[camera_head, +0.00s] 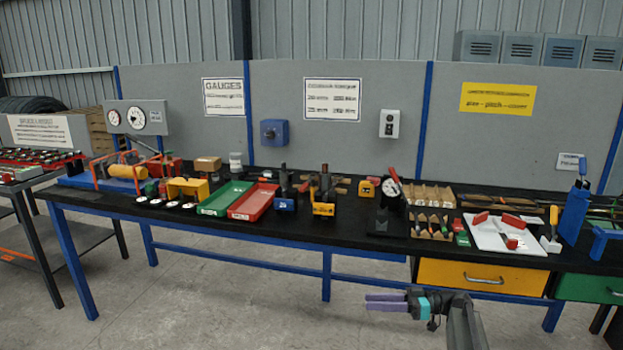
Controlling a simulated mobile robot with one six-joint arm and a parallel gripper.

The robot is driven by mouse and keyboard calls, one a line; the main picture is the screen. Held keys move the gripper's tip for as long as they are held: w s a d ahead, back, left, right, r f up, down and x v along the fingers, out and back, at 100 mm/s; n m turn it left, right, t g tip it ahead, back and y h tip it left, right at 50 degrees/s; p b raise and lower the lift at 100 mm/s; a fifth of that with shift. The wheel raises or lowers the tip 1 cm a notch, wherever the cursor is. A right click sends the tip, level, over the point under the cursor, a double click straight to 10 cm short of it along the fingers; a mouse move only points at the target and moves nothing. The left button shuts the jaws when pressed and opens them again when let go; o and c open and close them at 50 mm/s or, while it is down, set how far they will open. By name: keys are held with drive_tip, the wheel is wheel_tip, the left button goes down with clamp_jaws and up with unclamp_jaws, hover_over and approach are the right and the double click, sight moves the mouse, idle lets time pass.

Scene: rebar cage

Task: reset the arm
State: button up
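My gripper (385,302) is low in the right half of the head view, in front of the bench and below its top. Its two purple fingers point left, one just above the other. I cannot make out whether there is a gap between them. Nothing shows in the fingers. My dark arm comes up from the bottom edge to the right of the gripper, with a teal part behind the fingers. The gripper looks clear of the bench, with floor behind it.
A long black workbench (300,238) on blue legs spans the view. It carries a green tray (226,197), a red tray (254,202), a white board (486,238) and several tools. A yellow drawer (480,275) is right of my gripper. Floor in front is clear.

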drive_tip(key=s+a+f+m+g+h, duration=0.1)
drive_tip(key=s+a+f+g, duration=0.1)
drive_tip(key=s+a+f, duration=0.5)
drive_tip(key=s+a+f+m+g+h, duration=0.1)
drive_tip(key=s+a+f, duration=0.25)
drive_tip(key=f, duration=0.55)
drive_tip(key=s+a+f+m+g+h+p, duration=0.1)
drive_tip(key=s+a+f+g+h, duration=0.15)
drive_tip(key=s+f, duration=0.45)
drive_tip(key=s+a+f+m+g+h+p, duration=0.1)
drive_tip(key=s+a+f+m+h, duration=0.1)
drive_tip(key=s+a+f, duration=0.35)
drive_tip(key=s+d+f+m+g+h, duration=0.1)
drive_tip(key=s+d+f+h, duration=0.3)
drive_tip(key=s, duration=0.6)
drive_tip(key=s+d+f+m+g+h, duration=0.15)
drive_tip(key=s+f, duration=0.35)
drive_tip(key=s, duration=0.5)
drive_tip(key=s+d+f+m+h, duration=0.1)
drive_tip(key=d+m+h, duration=0.1)
drive_tip(key=d, duration=0.3)
drive_tip(key=s+d+f+m+t+h, duration=0.1)
drive_tip(key=d+m+h, duration=0.2)
drive_tip(key=d, duration=0.2)
drive_tip(key=shift+s+d+f+m, duration=0.3)
drive_tip(key=shift+f+m, duration=0.05)
drive_tip(key=shift+f, duration=0.05)
drive_tip(key=shift+c, duration=0.6)
